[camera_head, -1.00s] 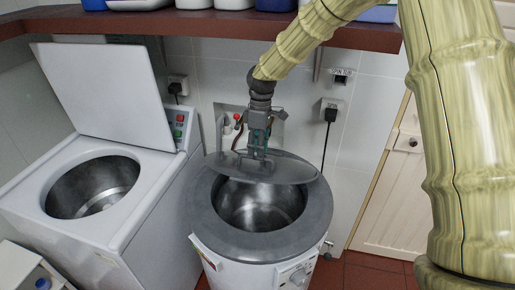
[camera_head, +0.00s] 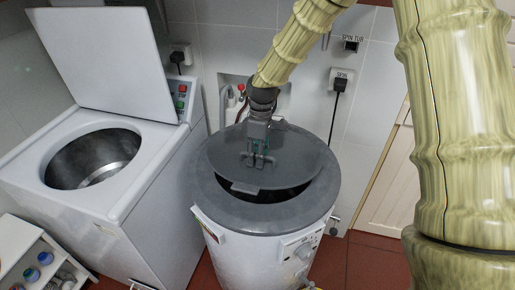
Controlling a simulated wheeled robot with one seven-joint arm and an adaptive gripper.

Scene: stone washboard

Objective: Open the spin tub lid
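The spin tub (camera_head: 300,270) is a white round machine with a grey top ring (camera_head: 222,205). Its round grey lid (camera_head: 295,160) sits over the back and middle of the opening, tilted, with its front edge raised above the ring. A dark gap (camera_head: 285,194) into the tub shows below the front and right of the lid. A small tab (camera_head: 244,188) sticks out at the lid's front edge. My gripper (camera_head: 257,162) points down at the lid's upper face, left of its middle. Its fingers are small here; I cannot tell whether they touch or grip the lid.
A white washing machine (camera_head: 160,190) stands at the left with its square lid (camera_head: 100,65) upright and its drum open. A white rack (camera_head: 35,262) with bottles is at the lower left. The tiled wall with a plugged socket (camera_head: 342,80) is close behind. Red floor (camera_head: 370,270) is free at the right.

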